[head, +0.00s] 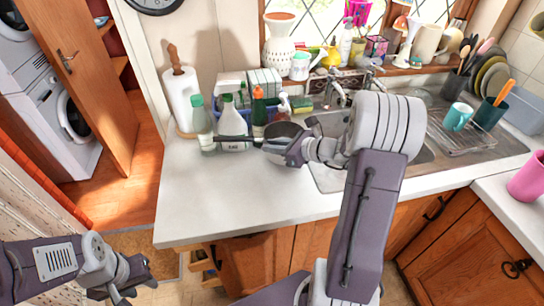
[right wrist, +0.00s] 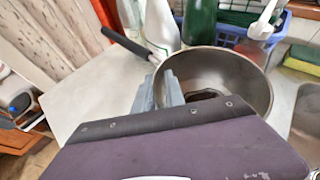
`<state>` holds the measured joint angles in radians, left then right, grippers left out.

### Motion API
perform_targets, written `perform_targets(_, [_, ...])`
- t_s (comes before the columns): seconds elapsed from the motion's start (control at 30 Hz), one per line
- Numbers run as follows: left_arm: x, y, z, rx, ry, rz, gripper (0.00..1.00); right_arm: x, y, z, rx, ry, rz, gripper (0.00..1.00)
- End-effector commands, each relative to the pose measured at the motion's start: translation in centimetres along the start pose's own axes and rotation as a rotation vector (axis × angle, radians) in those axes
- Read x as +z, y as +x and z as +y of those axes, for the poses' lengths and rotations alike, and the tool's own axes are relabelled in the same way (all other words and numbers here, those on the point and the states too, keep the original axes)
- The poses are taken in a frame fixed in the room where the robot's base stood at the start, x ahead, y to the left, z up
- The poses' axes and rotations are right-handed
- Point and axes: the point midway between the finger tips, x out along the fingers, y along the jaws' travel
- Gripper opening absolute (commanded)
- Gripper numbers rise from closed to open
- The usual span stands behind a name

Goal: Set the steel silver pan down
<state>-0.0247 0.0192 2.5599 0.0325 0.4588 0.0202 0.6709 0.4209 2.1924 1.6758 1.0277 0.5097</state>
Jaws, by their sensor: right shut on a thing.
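The steel silver pan (head: 280,131) is over the worktop, left of the sink, with its dark handle pointing left. My right gripper (head: 296,154) is shut on the pan's near side. In the right wrist view, the gripper (right wrist: 168,92) is at the left part of the pan's rim, and the pan (right wrist: 235,68) shows its open, empty-looking bowl. I cannot tell whether its base touches the worktop (head: 220,195). My left gripper (head: 135,278) is low at the bottom left, away from the worktop; its fingers look apart and empty.
Several bottles, including a white spray bottle (head: 232,125), stand close behind the pan and its handle. A paper towel roll (head: 181,97) stands at the back left. The sink (head: 328,178) is on the right. The worktop's front left is clear.

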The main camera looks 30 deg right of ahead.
Motion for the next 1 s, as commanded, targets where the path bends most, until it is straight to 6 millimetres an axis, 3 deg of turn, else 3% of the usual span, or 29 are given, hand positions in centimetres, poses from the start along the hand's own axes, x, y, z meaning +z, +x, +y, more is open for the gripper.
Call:
perform_targets(0.13, [0.0,0.0,0.0,0.0,0.0,0.0,0.36,-0.1,0.4,0.0,-0.001,-0.001,-0.002,0.0])
perform_targets(0.4, [0.1,0.6,0.0,0.0,0.0,0.0,0.36,-3.6,1.9,0.2,-0.001,0.0,-0.002,0.0])
perform_targets(0.77, [0.1,1.1,0.0,0.0,0.0,0.0,0.36,-4.0,2.1,0.2,-0.001,-0.002,-0.003,0.0])
perform_targets(0.8, [0.1,0.9,0.0,0.0,0.0,0.0,0.36,-3.9,2.0,0.2,-0.001,-0.001,-0.001,0.26])
perform_targets(0.83, [0.1,0.9,0.0,0.0,0.0,0.0,0.36,-3.9,2.0,0.2,-0.001,-0.001,-0.001,0.34])
perform_targets(1.0, [0.1,0.9,0.0,0.0,0.0,0.0,0.36,-3.9,2.0,0.2,-0.001,-0.001,-0.001,0.37])
